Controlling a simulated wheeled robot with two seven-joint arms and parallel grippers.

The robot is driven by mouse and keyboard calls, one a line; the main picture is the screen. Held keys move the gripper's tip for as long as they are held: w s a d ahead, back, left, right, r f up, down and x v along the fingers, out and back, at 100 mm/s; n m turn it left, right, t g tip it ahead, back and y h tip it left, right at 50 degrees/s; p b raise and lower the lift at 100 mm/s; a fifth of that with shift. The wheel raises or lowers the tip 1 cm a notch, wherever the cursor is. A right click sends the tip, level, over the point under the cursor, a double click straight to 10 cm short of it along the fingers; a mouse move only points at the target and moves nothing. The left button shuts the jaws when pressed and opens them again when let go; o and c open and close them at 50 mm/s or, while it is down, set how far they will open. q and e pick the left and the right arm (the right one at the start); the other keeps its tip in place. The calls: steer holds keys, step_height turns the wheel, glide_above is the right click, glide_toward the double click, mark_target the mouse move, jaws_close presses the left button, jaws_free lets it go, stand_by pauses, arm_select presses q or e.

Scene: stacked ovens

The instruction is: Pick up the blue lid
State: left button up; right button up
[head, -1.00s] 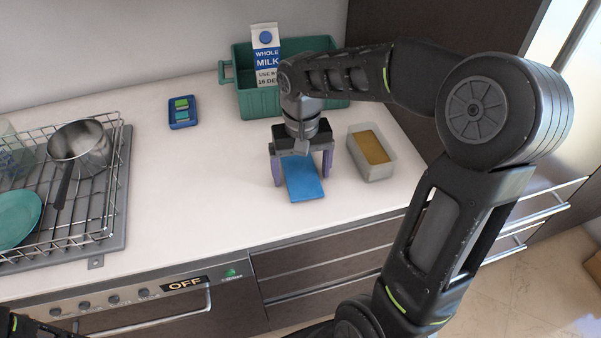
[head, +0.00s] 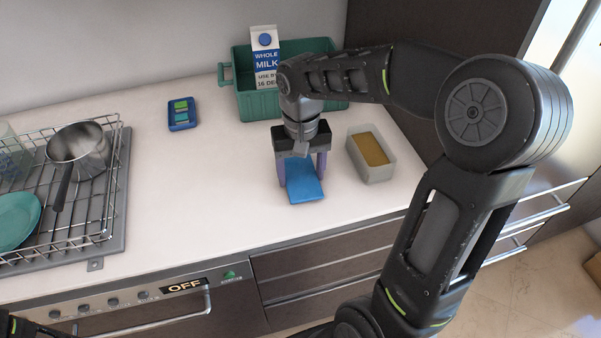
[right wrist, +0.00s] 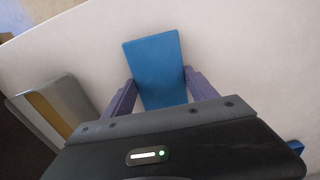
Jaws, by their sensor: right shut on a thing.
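The blue lid (head: 304,187) is a flat rectangle at the front of the white counter. It also shows in the right wrist view (right wrist: 154,62) between the two purple fingers. My right gripper (head: 301,180) is shut on the lid, one finger at each long side. The gripper body hides the lid's back end. I cannot tell whether the lid is clear of the counter. Of my left arm only a dark piece shows in the lower left corner of the head view; its gripper is not in view.
An open grey container (head: 371,153) with yellowish contents stands just right of the lid. Behind is a green crate (head: 262,103) with a milk carton (head: 266,58). A small blue box (head: 182,114) and a dish rack (head: 112,195) with a pot (head: 80,150) are left. Counter between is clear.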

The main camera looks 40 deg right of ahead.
mark_target(301, 177)
arm_select(q)
steer(key=shift+f, duration=0.2)
arm_select(e)
step_height(301, 177, up, 10)
stand_by(0.7)
